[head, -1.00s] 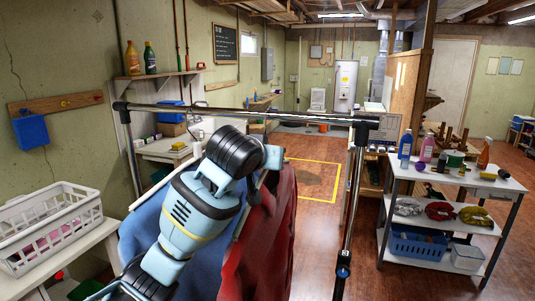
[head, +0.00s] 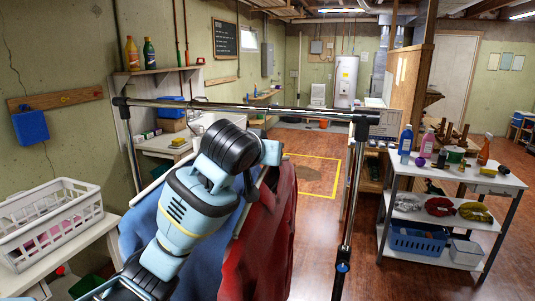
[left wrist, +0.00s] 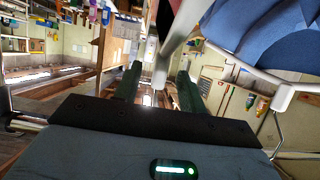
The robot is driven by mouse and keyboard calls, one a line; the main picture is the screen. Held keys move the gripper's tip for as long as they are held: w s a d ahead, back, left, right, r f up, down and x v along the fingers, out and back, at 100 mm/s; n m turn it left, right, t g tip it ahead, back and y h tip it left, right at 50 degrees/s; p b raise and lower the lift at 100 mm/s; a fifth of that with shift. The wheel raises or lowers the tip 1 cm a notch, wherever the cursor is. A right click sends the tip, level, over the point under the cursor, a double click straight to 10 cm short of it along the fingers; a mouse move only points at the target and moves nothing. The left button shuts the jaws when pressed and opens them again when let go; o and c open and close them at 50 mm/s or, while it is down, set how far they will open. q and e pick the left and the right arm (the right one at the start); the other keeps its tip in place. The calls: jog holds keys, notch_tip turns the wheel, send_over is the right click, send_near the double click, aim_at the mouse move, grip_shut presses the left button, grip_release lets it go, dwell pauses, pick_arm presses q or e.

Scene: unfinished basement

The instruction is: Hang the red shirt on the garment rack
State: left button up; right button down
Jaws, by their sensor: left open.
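The red shirt (head: 265,250) hangs below the bar of the metal garment rack (head: 240,107), in the lower middle of the head view. A blue garment (head: 140,235) hangs left of it, and a blue garment also shows in the left wrist view (left wrist: 265,35) on a pale hanger. My left arm crosses in front of both garments and hides their tops in the head view. My left gripper (left wrist: 157,82) is open in the left wrist view, and a pale rod end shows between its fingers. I cannot tell whether the rod belongs to a hanger. My right gripper is out of view.
A white basket (head: 48,222) stands on a side table at the left. A white shelf cart (head: 465,178) with several bottles, cloths and a blue bin (head: 418,241) stands at the right. The floor beyond the rack, with a yellow outline (head: 335,175), is open.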

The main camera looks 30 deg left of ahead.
pick_arm(q)
jog(key=v, duration=0.6)
jog(key=shift+s, duration=0.15)
